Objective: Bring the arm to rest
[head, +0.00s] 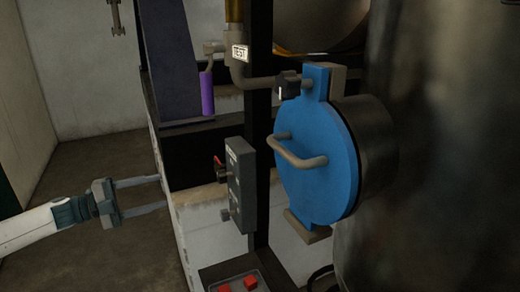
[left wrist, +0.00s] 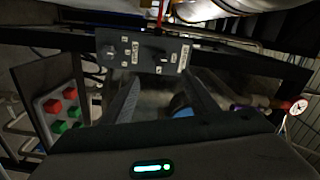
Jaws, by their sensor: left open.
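My left gripper (head: 160,192) comes in from the left in the head view. Its two thin fingers are parallel and apart, with nothing between them. They point right, toward the edge of the pale block, left of the grey switch box (head: 240,185). In the left wrist view the open fingers (left wrist: 168,92) show below the same box (left wrist: 145,52). I cannot tell whether a fingertip touches the block. My right gripper is not in view.
A blue round hatch (head: 315,170) with a bar handle (head: 297,152) stands at the right of the box. Red buttons (head: 237,285) sit low. Floor (head: 95,155) at the left is clear.

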